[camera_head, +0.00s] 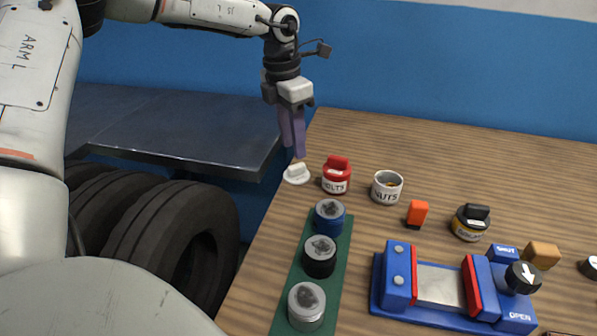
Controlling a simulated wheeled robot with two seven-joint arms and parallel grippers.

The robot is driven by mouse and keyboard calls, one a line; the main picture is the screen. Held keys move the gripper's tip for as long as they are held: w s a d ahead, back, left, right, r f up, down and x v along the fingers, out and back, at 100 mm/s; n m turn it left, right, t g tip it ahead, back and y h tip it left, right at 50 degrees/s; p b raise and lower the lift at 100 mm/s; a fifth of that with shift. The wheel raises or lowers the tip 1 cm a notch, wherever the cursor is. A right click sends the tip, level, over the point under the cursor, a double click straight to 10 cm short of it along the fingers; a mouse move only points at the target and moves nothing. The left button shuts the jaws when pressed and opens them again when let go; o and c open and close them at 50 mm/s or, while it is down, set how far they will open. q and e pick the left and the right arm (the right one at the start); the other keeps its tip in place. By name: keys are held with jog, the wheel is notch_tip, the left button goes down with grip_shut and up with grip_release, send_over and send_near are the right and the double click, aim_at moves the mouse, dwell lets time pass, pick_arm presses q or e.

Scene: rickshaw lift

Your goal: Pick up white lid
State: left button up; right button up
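The white lid (296,175) is a small disc with a raised middle, at the left edge of the wooden table, left of the red-lidded BOLTS jar (336,176). The white NUTS jar (386,187) stands open to the right, with its contents showing. My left gripper (296,155) points down directly above the white lid, its purple-grey fingers close together and their tips at or just over the lid's top. I cannot tell whether the fingers are closed on it. The lid appears to rest on the table. My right gripper is out of view.
A green strip (341,262) holds blue, black and grey round jars. A blue vise (437,286) with red jaws sits at the front. An orange block (417,213), a black-lidded jar (470,223) and a tan block (542,255) stand nearby. The table's back is clear.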

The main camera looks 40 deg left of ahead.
aim_at(296, 165)
pick_arm(q)
jog(key=f, duration=0.4)
jog(key=shift+d+f, duration=0.25)
jog(key=shift+w+f, duration=0.15)
jog(key=shift+f, duration=0.3)
grip_shut()
